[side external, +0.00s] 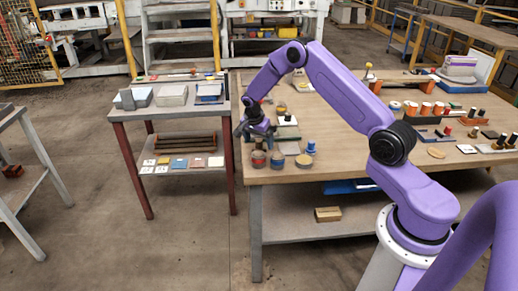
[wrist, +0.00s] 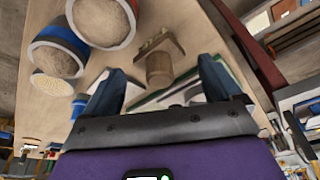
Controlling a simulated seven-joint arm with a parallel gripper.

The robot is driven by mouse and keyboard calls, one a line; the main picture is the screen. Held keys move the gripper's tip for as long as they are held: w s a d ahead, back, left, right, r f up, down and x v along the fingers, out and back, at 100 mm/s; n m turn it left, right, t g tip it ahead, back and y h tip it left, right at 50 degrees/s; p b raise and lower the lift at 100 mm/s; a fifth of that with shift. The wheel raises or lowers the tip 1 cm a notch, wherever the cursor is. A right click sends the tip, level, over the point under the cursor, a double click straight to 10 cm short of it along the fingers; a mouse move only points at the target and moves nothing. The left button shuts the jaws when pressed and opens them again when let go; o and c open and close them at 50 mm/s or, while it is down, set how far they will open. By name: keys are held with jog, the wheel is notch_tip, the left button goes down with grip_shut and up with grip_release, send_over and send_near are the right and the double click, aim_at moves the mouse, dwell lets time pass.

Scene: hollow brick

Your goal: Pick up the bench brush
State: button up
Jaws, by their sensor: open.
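My gripper (side external: 258,128) is above the left end of the wooden workbench (side external: 340,115), tilted downward. In the wrist view my gripper (wrist: 160,78) has its two dark blue fingers spread apart, with nothing held. I cannot tell for certain which of these is the bench brush; no bristles are clear.
Banded tins stand close by in the wrist view, one red (wrist: 103,20) and one blue (wrist: 57,48). Tins (side external: 258,159) stand at the bench's front left corner, beside a blue item (side external: 311,148). A red-legged side table (side external: 172,108) stands left, across a narrow gap.

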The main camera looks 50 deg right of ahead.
aim_at(259, 140)
jog(key=shift+x, duration=1.5)
jog(key=c, duration=1.1)
jog(key=shift+o, duration=0.2)
